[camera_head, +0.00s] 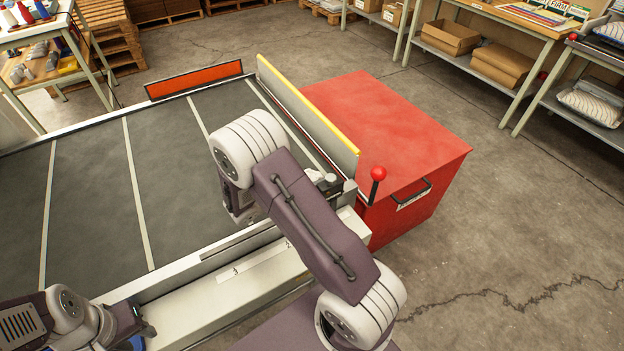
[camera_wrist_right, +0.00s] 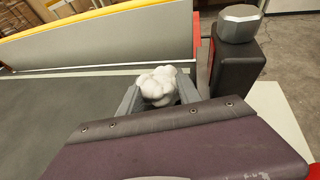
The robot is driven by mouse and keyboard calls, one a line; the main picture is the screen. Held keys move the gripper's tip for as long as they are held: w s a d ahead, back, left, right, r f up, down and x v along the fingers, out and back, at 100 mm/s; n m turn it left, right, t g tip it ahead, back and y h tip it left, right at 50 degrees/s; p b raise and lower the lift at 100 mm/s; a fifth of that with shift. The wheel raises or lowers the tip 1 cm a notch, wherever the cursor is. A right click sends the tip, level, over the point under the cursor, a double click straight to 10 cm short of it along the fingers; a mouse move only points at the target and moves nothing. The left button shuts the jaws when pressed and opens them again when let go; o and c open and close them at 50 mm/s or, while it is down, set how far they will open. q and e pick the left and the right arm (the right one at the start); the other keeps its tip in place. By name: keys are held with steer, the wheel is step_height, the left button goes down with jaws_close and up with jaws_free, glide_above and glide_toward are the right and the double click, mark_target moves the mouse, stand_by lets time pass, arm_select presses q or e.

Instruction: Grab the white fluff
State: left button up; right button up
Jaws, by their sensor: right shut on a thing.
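The white fluff (camera_wrist_right: 157,84) is a small lumpy tuft in the right wrist view. My right gripper (camera_wrist_right: 158,97) is shut on it, with one grey finger on each side. The grey barrier (camera_wrist_right: 120,38) stands behind the fluff there. My left gripper (camera_head: 143,329) is low at the bottom left, by the table's near edge. Its fingers are too small and partly cut off to judge.
The grey table (camera_head: 85,190) has pale strips and looks clear on the left. A yellow-topped barrier (camera_head: 308,115) runs along its right end. A red box (camera_head: 400,130) and a red-knobbed lever (camera_head: 377,178) stand beyond. Shelves (camera_head: 480,60) with cartons are at the back right.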

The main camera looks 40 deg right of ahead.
mark_target(312, 176)
step_height(312, 176, up, 9)
steer(key=p, duration=0.2)
steer(key=shift+r+p, duration=0.15)
steer(key=shift+p, duration=0.2)
steer(key=shift+r, duration=0.35)
